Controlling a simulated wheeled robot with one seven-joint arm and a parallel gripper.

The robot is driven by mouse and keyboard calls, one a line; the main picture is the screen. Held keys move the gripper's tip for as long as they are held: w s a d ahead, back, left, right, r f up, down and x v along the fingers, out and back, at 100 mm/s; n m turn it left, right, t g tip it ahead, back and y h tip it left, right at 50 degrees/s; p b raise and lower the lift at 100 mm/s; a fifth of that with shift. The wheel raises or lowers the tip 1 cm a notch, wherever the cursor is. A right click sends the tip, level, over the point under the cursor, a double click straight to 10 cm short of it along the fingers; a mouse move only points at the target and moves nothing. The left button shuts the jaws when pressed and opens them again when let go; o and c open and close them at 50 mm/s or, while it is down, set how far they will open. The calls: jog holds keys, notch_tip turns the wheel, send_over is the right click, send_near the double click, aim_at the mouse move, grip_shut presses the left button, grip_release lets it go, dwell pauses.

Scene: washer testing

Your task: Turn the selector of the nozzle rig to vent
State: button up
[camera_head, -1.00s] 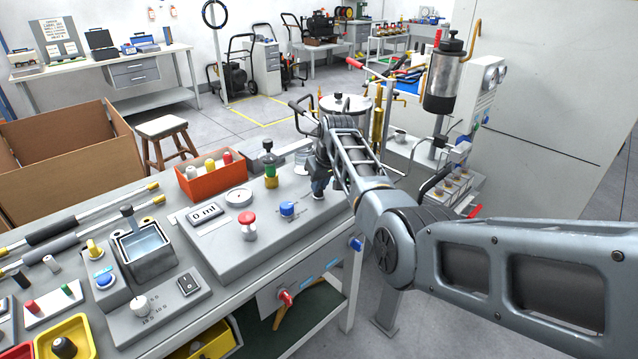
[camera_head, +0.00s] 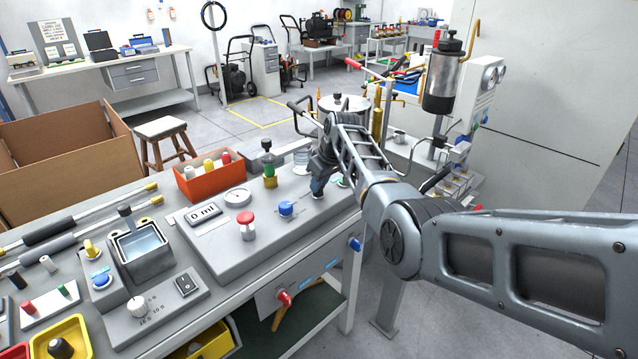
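A grey bench rig (camera_head: 232,232) with a "0 ml" display (camera_head: 203,212) stands on the workbench. It carries a red-topped knob (camera_head: 246,225), a blue knob (camera_head: 286,209) and a round dial (camera_head: 237,197). I cannot tell for sure which part is the selector, and no "vent" mark is readable. My gripper (camera_head: 318,190) points down at the right end of this rig, right of the blue knob. A small green part shows just right of it. The arm and gripper hide what lies beneath, and the fingers are too small and dark to tell open from shut.
An orange bin (camera_head: 208,177) and a green-and-brass fitting (camera_head: 269,168) stand behind the rig. A metal tank (camera_head: 345,104) and a tall rig with a steel cylinder (camera_head: 443,80) stand beyond my arm. A water basin (camera_head: 142,246) is at the left.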

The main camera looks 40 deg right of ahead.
jog(key=o, duration=0.4)
jog(key=shift+o, duration=0.2)
jog(key=v, duration=0.7)
jog(key=shift+s+r, duration=0.2)
jog(key=shift+r, duration=0.15)
